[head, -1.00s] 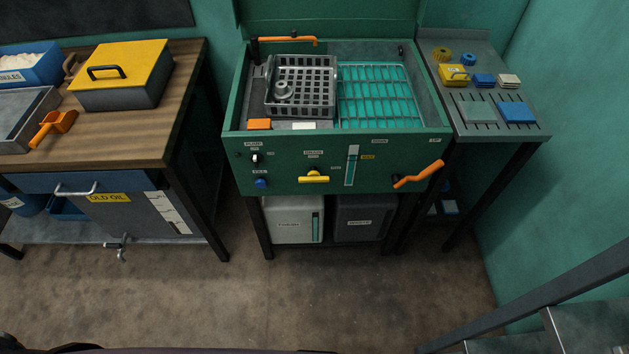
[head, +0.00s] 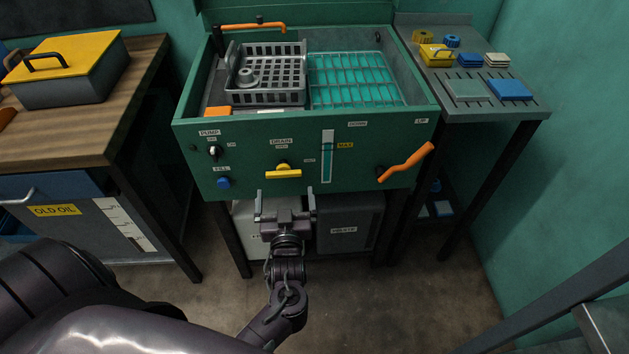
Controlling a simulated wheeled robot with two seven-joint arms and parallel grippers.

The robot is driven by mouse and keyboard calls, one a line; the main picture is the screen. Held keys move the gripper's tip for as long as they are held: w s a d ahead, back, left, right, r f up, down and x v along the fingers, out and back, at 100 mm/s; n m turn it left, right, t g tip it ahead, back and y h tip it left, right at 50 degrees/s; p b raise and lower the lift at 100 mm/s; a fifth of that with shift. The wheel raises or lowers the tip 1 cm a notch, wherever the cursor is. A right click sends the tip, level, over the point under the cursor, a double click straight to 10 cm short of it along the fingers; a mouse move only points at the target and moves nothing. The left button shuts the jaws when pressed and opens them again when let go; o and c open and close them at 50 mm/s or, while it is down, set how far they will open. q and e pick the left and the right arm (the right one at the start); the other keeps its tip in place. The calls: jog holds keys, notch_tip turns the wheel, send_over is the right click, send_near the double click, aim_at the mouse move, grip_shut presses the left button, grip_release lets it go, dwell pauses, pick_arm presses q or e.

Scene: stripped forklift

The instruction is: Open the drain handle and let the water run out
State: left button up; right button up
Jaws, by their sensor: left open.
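The yellow drain handle (head: 283,172) sits on the front panel of the green wash tank (head: 350,150), below the DRAIN label (head: 281,142). Its bar lies horizontal. The level gauge (head: 327,157) to its right shows teal liquid up to about the MAX label. Teal liquid also shows under the grid (head: 355,80) in the tank. My left gripper (head: 285,197) is open and empty, its two fingers pointing up toward the panel just below the handle. It looks apart from the handle, though the depth gap is hard to judge. My right gripper is out of view.
An orange crank (head: 405,163) sticks out at the panel's right. A blue FILL knob (head: 223,183) and a pump switch (head: 213,152) are at its left. A grey waste container (head: 349,228) stands below. A wooden bench (head: 120,110) is at left, a side shelf (head: 490,115) at right.

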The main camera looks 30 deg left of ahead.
aim_at(284, 176)
pick_arm(q)
jog(key=x, duration=0.7)
jog(key=shift+w+a+r, duration=0.1)
jog(key=shift+w+a, duration=0.2)
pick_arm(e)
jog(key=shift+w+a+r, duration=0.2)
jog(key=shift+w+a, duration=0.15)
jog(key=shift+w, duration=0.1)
pick_arm(q)
jog(key=shift+c, duration=0.4)
jog(key=c, duration=0.8)
jog(key=shift+p, duration=0.3)
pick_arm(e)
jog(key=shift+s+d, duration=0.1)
